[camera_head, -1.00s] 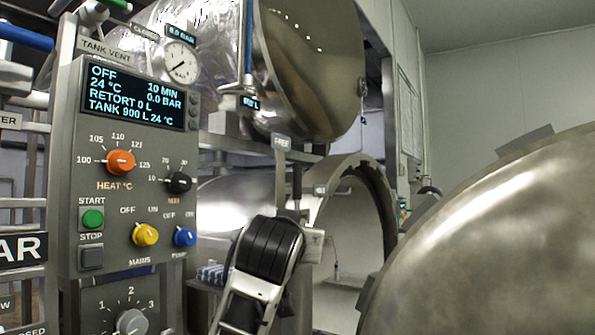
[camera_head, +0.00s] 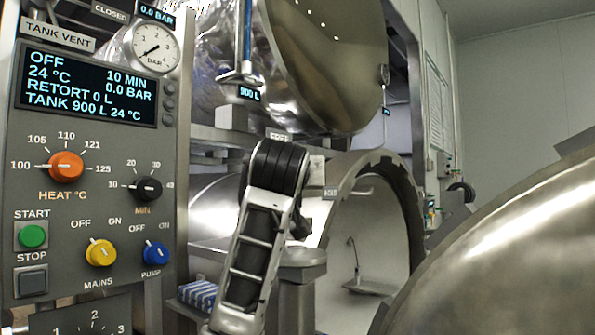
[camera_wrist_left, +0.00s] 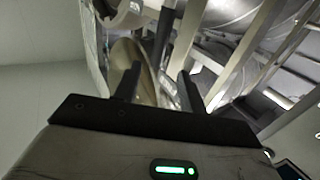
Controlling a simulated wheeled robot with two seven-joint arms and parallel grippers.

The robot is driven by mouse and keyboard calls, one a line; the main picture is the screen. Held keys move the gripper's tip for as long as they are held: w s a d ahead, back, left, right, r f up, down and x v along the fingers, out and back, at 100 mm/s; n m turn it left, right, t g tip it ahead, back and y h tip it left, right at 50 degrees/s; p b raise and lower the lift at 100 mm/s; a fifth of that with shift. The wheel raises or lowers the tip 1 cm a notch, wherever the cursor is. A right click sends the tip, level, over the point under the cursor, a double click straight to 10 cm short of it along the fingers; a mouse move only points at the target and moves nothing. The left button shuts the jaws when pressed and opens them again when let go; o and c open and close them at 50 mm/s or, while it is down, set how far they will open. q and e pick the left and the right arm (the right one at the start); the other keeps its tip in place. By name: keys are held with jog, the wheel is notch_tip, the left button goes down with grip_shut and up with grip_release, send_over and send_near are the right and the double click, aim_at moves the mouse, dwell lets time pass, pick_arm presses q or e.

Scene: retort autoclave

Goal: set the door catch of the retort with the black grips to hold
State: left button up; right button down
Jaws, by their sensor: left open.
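The open retort's round mouth (camera_head: 405,195) is in the middle of the head view, its big steel door (camera_head: 500,255) swung out at right. No black grips are visible. The catch area lies beside the mouth, between a partly hidden FREE plate (camera_head: 280,136) and a small plate that seems to read HOLD (camera_head: 331,192). My left arm covers the catch lever, so its setting cannot be told. My left gripper's fingers are hidden in the head view. In the left wrist view the left gripper (camera_wrist_left: 160,85) is open, with a dark bar (camera_wrist_left: 164,35) beyond and between its fingers.
A control panel (camera_head: 90,180) with knobs and buttons stands close at left. A second steel vessel (camera_head: 325,60) hangs above the retort mouth. A grey post (camera_head: 296,300) and a blue-and-white bundle (camera_head: 198,294) are near my arm.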

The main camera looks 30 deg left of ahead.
pick_arm(q)
jog(key=p+x, duration=0.3)
jog(key=x, duration=0.7)
jog(key=shift+f, duration=0.1)
jog(key=shift+c, duration=0.2)
grip_shut()
